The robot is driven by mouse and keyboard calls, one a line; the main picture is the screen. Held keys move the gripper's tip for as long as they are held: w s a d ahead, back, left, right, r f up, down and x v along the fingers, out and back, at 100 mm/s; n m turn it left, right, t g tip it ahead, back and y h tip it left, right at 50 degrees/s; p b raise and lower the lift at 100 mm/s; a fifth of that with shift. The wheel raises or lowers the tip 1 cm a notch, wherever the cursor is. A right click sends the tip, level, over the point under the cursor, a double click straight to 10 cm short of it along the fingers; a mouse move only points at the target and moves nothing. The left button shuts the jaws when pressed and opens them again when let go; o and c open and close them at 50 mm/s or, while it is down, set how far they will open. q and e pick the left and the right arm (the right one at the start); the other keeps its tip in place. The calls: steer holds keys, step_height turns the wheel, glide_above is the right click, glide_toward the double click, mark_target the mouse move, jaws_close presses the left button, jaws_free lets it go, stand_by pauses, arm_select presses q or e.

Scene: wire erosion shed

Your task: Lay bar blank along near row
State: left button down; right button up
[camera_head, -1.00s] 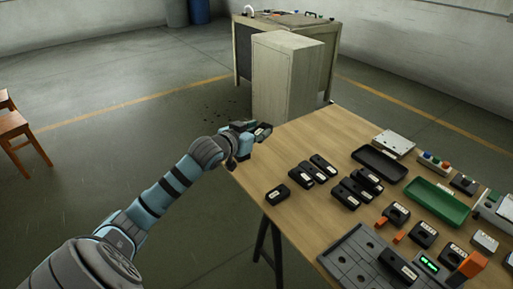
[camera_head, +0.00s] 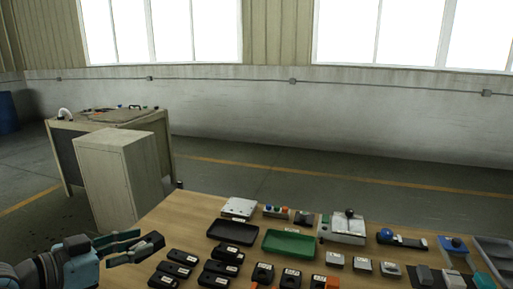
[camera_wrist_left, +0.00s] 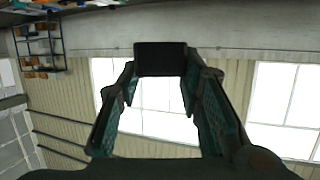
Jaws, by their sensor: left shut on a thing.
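My left gripper (camera_head: 138,244) reaches in from the left in the head view, beside the table's left edge. It is shut on a dark bar blank (camera_head: 151,243) and holds it raised. In the left wrist view the bar blank (camera_wrist_left: 160,58) shows as a dark block between the two fingertips. Black labelled bars lie on the table in two groups, a left one (camera_head: 173,269) and one to its right (camera_head: 220,267). My right gripper is not in view.
The wooden table (camera_head: 180,215) also bears a black tray (camera_head: 232,232), a green tray (camera_head: 290,244) and several small fixtures. A pale cabinet (camera_head: 118,180) stands beyond its left corner. Bare wood lies left of the black tray.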

arm_select(q)
steer(key=s+d+f+m+g+h+p, duration=0.1)
steer(key=s+d+f+m+g+h, duration=0.1)
steer(key=s+d, duration=0.35)
steer(key=s+d+f+m+g+h+p, duration=0.1)
steer(key=s+d+f+m+p, duration=0.15)
steer(key=s, duration=0.55)
steer(key=w+a+r+n+t+y+b, duration=0.1)
steer(key=w+a, duration=0.1)
steer(key=w, duration=0.2)
steer(key=w+a+r+n+t+y+b, duration=0.1)
steer(key=w+a+r+n+b, duration=0.1)
steer(key=w, duration=0.3)
steer(key=w+a+r+n+t+y+b, duration=0.1)
steer(key=w+a, duration=0.3)
steer(key=shift+w+r+n, duration=0.2)
steer(key=shift+w+n, duration=0.05)
steer(key=shift+w, duration=0.05)
steer(key=w+a+f+n+t+y, duration=0.1)
steer(key=w+a+f+n+y, duration=0.1)
steer(key=a, duration=0.3)
steer(key=w+a+f+n+y, duration=0.2)
steer(key=a+n+y, duration=0.1)
steer(key=a+y, duration=0.1)
steer(key=w+a+f+n+t+y+b, duration=0.1)
steer(key=w+a+f+n+y, duration=0.1)
steer(key=a, duration=0.5)
steer(key=shift+w+n+t+y, duration=0.15)
steer(key=shift+n+t+y, duration=0.15)
steer(key=shift+n+y, duration=0.5)
